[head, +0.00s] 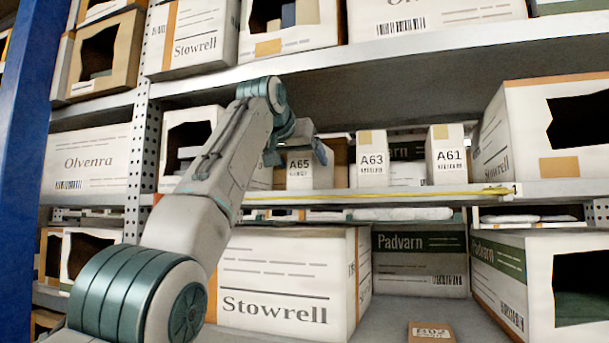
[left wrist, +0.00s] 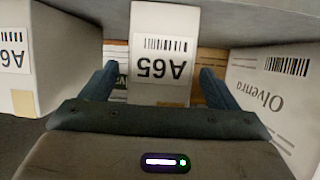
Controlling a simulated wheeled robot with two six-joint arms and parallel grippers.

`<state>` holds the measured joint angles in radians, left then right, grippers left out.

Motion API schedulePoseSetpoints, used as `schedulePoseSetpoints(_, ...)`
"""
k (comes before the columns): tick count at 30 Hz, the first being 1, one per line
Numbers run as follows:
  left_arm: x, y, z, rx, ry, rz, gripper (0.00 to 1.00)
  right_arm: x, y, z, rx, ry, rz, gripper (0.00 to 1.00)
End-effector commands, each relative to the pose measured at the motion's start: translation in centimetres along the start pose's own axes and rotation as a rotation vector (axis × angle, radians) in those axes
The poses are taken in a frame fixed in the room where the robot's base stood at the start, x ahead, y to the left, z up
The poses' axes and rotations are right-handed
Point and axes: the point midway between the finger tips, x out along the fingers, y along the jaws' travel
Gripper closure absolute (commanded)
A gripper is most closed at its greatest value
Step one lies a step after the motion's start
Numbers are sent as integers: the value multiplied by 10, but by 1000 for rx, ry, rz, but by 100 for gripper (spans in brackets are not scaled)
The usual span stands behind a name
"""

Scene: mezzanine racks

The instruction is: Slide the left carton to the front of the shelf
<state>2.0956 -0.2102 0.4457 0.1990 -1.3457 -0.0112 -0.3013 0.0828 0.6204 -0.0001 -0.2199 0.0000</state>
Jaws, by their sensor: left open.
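The left carton (head: 308,178), a narrow white box labelled A65, stands upright on the middle shelf, left of two similar cartons, A63 (head: 372,160) and A61 (head: 446,155). My left gripper (head: 297,153) is at its upper part, partly hiding it. In the left wrist view, which is upside down, the A65 carton (left wrist: 162,45) is between the open fingers of the left gripper (left wrist: 158,76), with a visible gap on each side. How deep the fingers reach along its sides is unclear. My right gripper is not in view.
The shelf edge (head: 400,198) carries a yellow strip. A large white carton (head: 535,130) stands at the right, and an Olvenra carton (left wrist: 270,95) beside the gripper in the wrist view. The shelf above (head: 400,60) limits height.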

Motion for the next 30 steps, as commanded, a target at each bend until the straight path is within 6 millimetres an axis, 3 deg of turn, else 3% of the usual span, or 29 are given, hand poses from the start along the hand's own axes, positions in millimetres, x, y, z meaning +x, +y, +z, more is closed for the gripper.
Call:
schedulePoseSetpoints(1,-10,0,5,1,5,-1,18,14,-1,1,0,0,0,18)
schedulePoseSetpoints(3,-25,0,5,1,5,0,18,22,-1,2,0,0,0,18)
schedulePoseSetpoints(12,-67,0,2,-1,1,-1,18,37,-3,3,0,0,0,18)
schedulePoseSetpoints(30,-72,0,0,0,0,0,18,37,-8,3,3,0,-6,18)
